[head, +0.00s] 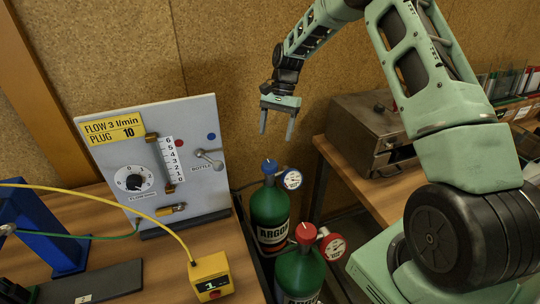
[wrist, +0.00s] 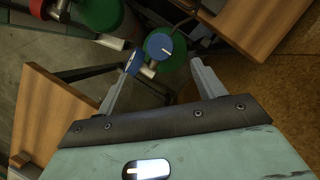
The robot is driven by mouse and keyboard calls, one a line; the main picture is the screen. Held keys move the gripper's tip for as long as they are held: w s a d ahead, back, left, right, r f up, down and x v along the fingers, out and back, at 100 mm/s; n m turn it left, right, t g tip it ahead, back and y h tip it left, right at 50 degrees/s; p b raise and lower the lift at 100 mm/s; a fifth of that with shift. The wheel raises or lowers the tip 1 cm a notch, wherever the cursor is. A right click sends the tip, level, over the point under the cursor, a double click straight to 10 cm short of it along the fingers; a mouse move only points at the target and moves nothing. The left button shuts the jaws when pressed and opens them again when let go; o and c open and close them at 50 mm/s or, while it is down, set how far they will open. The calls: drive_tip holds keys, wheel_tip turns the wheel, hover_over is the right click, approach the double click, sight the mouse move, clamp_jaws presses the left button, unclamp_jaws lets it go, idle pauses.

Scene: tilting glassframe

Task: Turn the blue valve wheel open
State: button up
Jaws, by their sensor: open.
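The blue valve wheel (head: 269,167) sits on top of the green argon bottle (head: 270,215), which stands on the floor between two wooden benches. It has a white pointer line. In the wrist view the blue wheel (wrist: 160,47) shows beyond and between my fingertips. My gripper (head: 278,133) is open and empty. It points down above the blue wheel, apart from it. It also shows in the wrist view (wrist: 160,75). A blue-rimmed gauge (head: 291,179) is beside the blue wheel, to its right.
A second green bottle (head: 300,274) with a red wheel (head: 305,233) and red gauge (head: 333,247) stands in front. A flow panel (head: 170,110) is at left, a yellow box (head: 210,277) near the bench edge, a metal case (head: 375,135) at right.

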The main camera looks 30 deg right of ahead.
sight(270, 163)
drive_tip(key=p+x, duration=0.3)
drive_tip(key=x, duration=0.7)
drive_tip(key=c, duration=1)
